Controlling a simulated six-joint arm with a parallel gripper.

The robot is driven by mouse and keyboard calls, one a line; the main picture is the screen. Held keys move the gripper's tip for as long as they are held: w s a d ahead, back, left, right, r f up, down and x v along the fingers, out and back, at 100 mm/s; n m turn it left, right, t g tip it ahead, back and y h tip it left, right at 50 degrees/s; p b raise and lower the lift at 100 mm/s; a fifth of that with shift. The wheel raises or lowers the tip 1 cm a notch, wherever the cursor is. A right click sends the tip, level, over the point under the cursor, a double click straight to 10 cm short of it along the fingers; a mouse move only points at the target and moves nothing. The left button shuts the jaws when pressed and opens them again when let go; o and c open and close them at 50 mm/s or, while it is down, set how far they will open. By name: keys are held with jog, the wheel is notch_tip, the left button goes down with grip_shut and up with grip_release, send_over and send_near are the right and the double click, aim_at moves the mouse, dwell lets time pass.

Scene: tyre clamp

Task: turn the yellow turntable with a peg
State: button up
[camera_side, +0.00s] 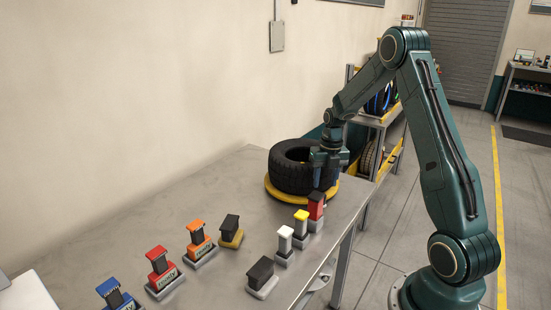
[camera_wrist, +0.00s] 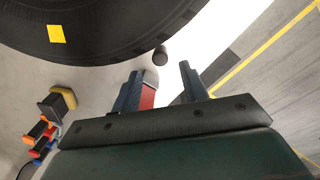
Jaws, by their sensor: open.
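The yellow turntable (camera_side: 275,194) shows as a rim under a black tyre (camera_side: 284,172) at the far end of the table. The tyre lies flat and hides most of it. In the wrist view the tyre (camera_wrist: 90,40) fills the upper left and bears a yellow patch (camera_wrist: 56,33). A short dark peg (camera_wrist: 160,56) stands by the tyre's edge, just ahead of the gap between my fingertips. My gripper (camera_side: 326,182) is open, fingers pointing down at the tyre's near right side. In the wrist view my gripper (camera_wrist: 160,75) holds nothing.
A red block (camera_side: 316,211) with a black top stands near the turntable and my fingers. White and yellow-topped blocks (camera_side: 301,222) stand beside it. Orange (camera_side: 197,236), red (camera_side: 158,265) and blue (camera_side: 113,292) blocks line the left. The table's right edge is close.

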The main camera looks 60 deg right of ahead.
notch_tip(320, 180, up, 8)
jog(key=shift+s+d, duration=0.15)
jog(key=shift+d, duration=0.05)
dwell(0.3)
jog(key=shift+a, duration=0.2)
grip_shut()
jog(key=w+a+f+m+g+h, duration=0.1)
jog(key=a+m+h, duration=0.4)
jog(key=m, duration=0.5)
jog(key=a+f, duration=0.1)
jog(key=a, duration=0.1)
jog(key=shift+w+a+f+m, duration=0.2)
jog(key=shift+w+a+m, duration=0.05)
jog(key=shift+a+m, duration=0.15)
